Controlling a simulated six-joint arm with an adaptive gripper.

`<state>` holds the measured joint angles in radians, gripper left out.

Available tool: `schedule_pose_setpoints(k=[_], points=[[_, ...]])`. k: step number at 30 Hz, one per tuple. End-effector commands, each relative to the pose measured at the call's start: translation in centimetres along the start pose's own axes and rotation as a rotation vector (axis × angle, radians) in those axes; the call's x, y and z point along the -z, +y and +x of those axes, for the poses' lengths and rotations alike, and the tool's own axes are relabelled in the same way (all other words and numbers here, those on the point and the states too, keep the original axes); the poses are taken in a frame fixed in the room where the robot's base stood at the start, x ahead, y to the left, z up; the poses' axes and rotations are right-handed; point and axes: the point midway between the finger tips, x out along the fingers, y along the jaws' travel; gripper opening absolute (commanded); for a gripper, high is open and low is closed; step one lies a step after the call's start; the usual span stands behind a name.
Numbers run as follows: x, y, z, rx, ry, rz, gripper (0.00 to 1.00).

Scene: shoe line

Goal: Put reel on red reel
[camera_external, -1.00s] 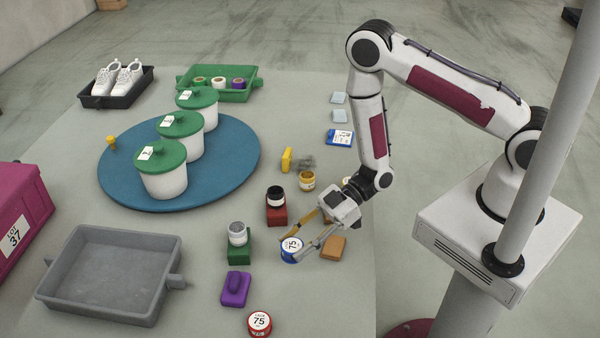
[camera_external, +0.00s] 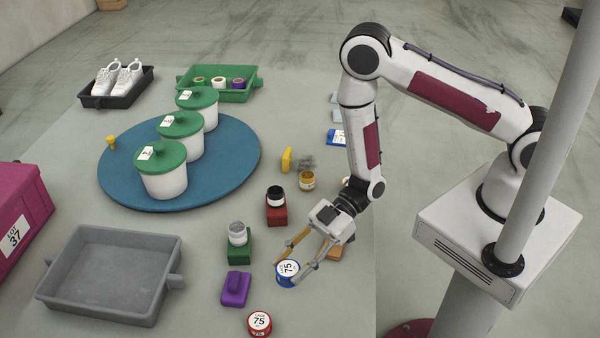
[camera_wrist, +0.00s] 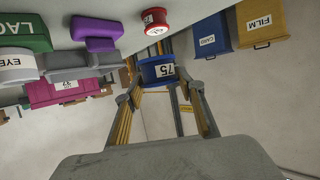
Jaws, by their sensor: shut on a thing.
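The blue reel (camera_external: 287,272), with a white top label reading 75, is held between the two fingers of my gripper (camera_external: 292,268). My gripper is shut on it. In the wrist view the blue reel (camera_wrist: 158,70) sits between the fingertips (camera_wrist: 158,82). The red reel (camera_external: 260,323), with a white top label also reading 75, stands on the table at the front, below and left of the blue reel in the external view. It also shows in the wrist view (camera_wrist: 154,17), beyond the blue reel. The two reels are apart.
A grey tray (camera_external: 55,285) lies at the left. An orange-brown block (camera_external: 335,252) is beside my gripper. The table right of the red reel is clear.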

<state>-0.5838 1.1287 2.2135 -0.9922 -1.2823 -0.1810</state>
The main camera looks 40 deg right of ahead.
Motion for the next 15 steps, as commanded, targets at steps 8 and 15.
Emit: schedule_pose_setpoints(k=[8,15], points=[[2.6,-2.7,3.7,0.027,0.001,-0.013,0.17],[4.8,-4.4,6.5,0.003,0.002,-0.003,0.17]])
